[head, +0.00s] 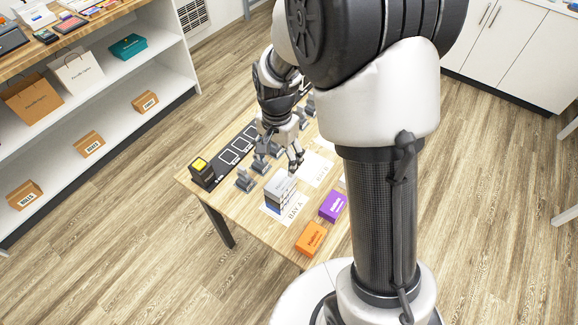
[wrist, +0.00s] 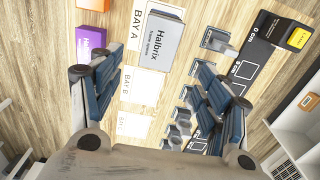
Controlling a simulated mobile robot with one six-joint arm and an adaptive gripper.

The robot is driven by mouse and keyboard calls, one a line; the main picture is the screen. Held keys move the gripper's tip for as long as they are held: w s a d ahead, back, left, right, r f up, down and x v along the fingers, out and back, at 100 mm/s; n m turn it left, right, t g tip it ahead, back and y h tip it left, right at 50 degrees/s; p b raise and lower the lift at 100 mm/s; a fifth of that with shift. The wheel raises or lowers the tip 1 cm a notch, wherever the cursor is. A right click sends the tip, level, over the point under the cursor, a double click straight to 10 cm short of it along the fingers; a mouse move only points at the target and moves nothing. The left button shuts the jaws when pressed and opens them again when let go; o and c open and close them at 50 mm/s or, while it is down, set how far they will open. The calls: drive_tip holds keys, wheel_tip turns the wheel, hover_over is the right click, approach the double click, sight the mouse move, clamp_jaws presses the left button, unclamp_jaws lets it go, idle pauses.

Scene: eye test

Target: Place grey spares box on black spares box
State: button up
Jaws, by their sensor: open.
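I cannot tell whether a black spares box is among those layers. My gripper (head: 296,162) is above the table, just behind and above the stack. In the wrist view my gripper (wrist: 155,78) is open, its fingers spread wide with nothing between them; the grey box is beyond the fingertips.
A purple box (head: 333,206) and an orange box (head: 311,238) lie near the table's front edge. A black block with a yellow top (head: 202,170) stands at the left end of a dark marked strip (head: 236,152). Several grey fixtures (head: 245,180) line the strip. Sheet BAY B (wrist: 141,86) looks clear.

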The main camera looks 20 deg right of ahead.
drive_tip(key=s+r+n+t, duration=0.1)
drive_tip(key=s+r+n, duration=0.25)
drive_tip(key=r, duration=0.55)
drive_tip(key=s+r+n+t, duration=0.1)
drive_tip(key=s+r+n, duration=0.2)
drive_tip(key=s, duration=0.6)
drive_tip(key=s+r+n+t, duration=0.2)
drive_tip(key=s+r+n, duration=0.2)
drive_tip(key=s+r, duration=0.3)
drive_tip(key=shift+s+t, duration=0.3)
drive_tip(key=shift+s, duration=0.6)
drive_tip(key=shift+d+r, duration=0.1)
